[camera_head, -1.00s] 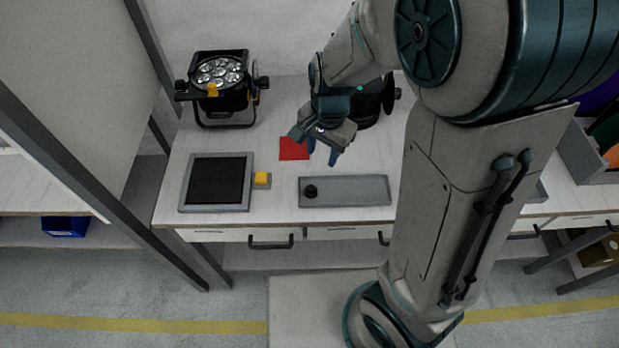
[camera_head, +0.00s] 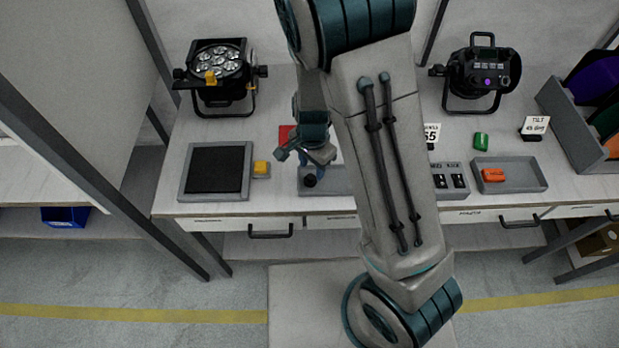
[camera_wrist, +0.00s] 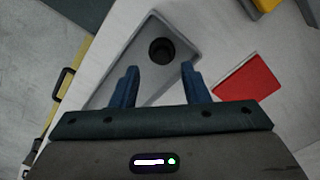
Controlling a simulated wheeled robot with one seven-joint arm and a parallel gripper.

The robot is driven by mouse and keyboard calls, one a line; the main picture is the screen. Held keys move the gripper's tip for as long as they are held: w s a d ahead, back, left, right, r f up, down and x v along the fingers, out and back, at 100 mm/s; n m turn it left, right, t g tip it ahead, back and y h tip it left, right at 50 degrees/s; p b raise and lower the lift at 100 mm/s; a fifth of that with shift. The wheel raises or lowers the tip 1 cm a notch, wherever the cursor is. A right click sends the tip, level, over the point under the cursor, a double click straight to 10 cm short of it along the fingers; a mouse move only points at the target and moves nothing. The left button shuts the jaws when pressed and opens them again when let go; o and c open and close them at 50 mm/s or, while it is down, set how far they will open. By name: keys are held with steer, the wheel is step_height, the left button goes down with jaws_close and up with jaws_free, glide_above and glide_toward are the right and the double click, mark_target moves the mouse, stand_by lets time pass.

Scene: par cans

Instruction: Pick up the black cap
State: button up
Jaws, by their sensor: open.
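The black cap (camera_head: 310,180) is a small round dark piece in the left end of a shallow grey tray (camera_head: 338,190) on the bench. It also shows in the wrist view (camera_wrist: 162,50), near the tray's end, ahead of and between my fingers. My gripper (camera_wrist: 160,82) is open, with two blue fingers apart and nothing between them. In the head view my gripper (camera_head: 312,168) hangs over the left part of the tray, close to the cap. My arm hides the tray's right part there.
A red square (camera_head: 286,135) lies behind the tray; a yellow block (camera_head: 261,168) and black-topped pad (camera_head: 216,148) are left. A stage light (camera_head: 218,70) stands behind. To the right are a switch box (camera_head: 451,170), another tray with an orange piece (camera_head: 493,175), and a green piece (camera_head: 481,141).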

mark_target(310, 177)
steer(key=shift+w+a+f, duration=0.1)
steer(key=shift+f, duration=1.15)
steer(key=shift+a+f, duration=0.1)
steer(key=shift+f, duration=1.15)
steer(key=c, duration=0.7)
